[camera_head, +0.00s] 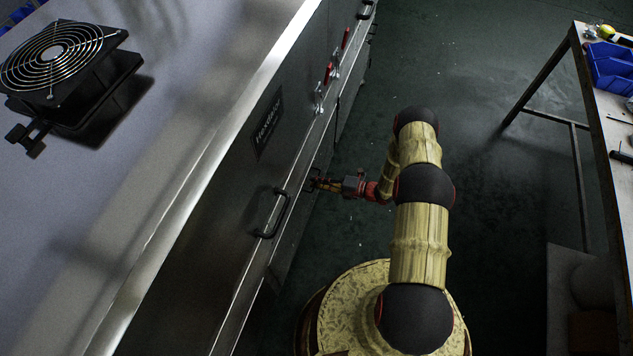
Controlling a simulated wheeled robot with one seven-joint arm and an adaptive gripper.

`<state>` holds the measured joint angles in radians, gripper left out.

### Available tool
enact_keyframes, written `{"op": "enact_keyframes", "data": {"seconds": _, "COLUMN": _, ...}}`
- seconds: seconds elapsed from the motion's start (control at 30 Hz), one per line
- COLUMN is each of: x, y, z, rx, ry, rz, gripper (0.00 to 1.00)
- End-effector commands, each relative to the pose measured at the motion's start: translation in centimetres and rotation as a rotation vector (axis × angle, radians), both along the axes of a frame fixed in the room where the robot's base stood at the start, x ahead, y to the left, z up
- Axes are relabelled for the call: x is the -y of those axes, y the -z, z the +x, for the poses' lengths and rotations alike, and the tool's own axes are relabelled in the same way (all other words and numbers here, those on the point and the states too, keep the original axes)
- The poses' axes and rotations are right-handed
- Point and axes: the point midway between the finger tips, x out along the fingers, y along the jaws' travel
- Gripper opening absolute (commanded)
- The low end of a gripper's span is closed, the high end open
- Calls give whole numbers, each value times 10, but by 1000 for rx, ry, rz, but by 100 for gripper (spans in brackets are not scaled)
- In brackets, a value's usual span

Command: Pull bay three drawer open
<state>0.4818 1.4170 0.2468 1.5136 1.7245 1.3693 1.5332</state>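The dryer's lower front panels (292,240) run along the left of my arm, below a long metal ledge. No bay number is legible, so I cannot tell which panel is the bay three drawer. My gripper (315,184) is at a small dark handle (307,179) on the lower front, at the height of the ledge's lower side. Its fingers are small and partly hidden against the handle; I cannot tell whether they are around it or only beside it, nor whether they are shut.
A larger black handle (273,214) sits on the upper panel nearby. Red-handled toggle clamps (328,75) stick out farther along. A fan (62,62) lies on the dryer top. A workbench (598,120) with blue bins (610,68) stands at right.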

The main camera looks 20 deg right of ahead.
Motion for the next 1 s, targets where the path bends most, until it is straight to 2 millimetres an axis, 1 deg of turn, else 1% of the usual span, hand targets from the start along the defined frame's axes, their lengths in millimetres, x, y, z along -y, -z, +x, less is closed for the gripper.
{"op": "enact_keyframes", "data": {"seconds": 0.3, "x": -3, "y": 0, "z": 2, "rx": 0, "ry": 1, "rz": 0, "gripper": 11}}
{"op": "enact_keyframes", "data": {"seconds": 0.5, "x": -3, "y": 0, "z": 2, "rx": 1, "ry": 1, "rz": -1, "gripper": 0}}
{"op": "enact_keyframes", "data": {"seconds": 0.53, "x": -3, "y": 0, "z": 2, "rx": 0, "ry": 1, "rz": 0, "gripper": 0}}
{"op": "enact_keyframes", "data": {"seconds": 1.0, "x": -2, "y": 1, "z": 2, "rx": 0, "ry": 1, "rz": -1, "gripper": 0}}
